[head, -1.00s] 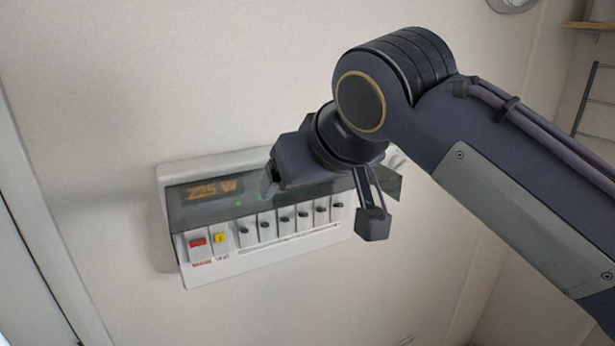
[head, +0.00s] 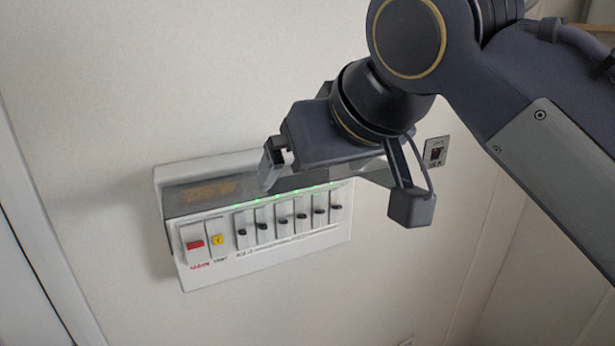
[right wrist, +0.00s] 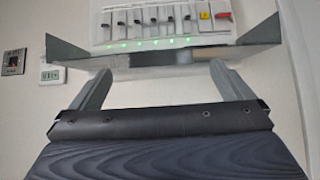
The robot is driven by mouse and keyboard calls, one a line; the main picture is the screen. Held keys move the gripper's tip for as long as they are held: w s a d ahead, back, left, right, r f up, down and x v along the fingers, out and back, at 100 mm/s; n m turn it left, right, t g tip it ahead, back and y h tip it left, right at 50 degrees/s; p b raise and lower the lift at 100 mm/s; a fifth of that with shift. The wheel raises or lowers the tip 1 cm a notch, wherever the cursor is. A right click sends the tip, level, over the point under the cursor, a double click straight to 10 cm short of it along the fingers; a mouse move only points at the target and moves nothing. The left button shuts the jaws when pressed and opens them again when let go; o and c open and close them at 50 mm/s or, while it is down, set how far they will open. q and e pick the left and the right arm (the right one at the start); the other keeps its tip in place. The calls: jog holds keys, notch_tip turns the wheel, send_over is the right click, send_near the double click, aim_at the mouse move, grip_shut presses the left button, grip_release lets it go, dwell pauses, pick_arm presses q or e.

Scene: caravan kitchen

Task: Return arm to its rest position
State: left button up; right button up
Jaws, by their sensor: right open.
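My right gripper (head: 340,188) is open and empty in the head view, in front of and above the right part of a white wall panel (head: 300,250). It hides the panel's upper right part. In the right wrist view the open fingers (right wrist: 163,48) are spread wide, with the panel (right wrist: 165,32) beyond them. The panel has a dim orange display (head: 212,190), a row of green lights, a red switch (head: 195,244), a yellow switch (head: 217,240) and several white switches with black levers (head: 284,222). I cannot tell whether the fingers touch the panel. My left gripper is out of view.
A small wall plate with a dark switch (head: 436,152) is right of the gripper; a white wall device (right wrist: 52,76) shows in the right wrist view. A white vertical frame (head: 30,240) is at the far left. The wall below the panel is bare.

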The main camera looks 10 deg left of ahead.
jog(key=shift+v, duration=0.85)
jog(key=d+f+m+h+b, duration=0.1)
jog(key=d+f+m+b, duration=0.15)
jog(key=d+f, duration=1.4)
jog(key=s+d+f+m, duration=0.2)
jog(key=s+d+f, duration=0.1)
jog(key=f, duration=0.5)
jog(key=s+d+f+m+g+b, duration=0.1)
jog(key=s+d+f+m, duration=0.1)
jog(key=s+f, duration=0.3)
jog(key=s+d+f+m, duration=0.2)
jog(key=s+d+f, duration=0.2)
jog(key=f, duration=0.6)
jog(key=shift+s+f+g+b, duration=0.3)
jog(key=shift+s, duration=0.1)
dwell(2.8)
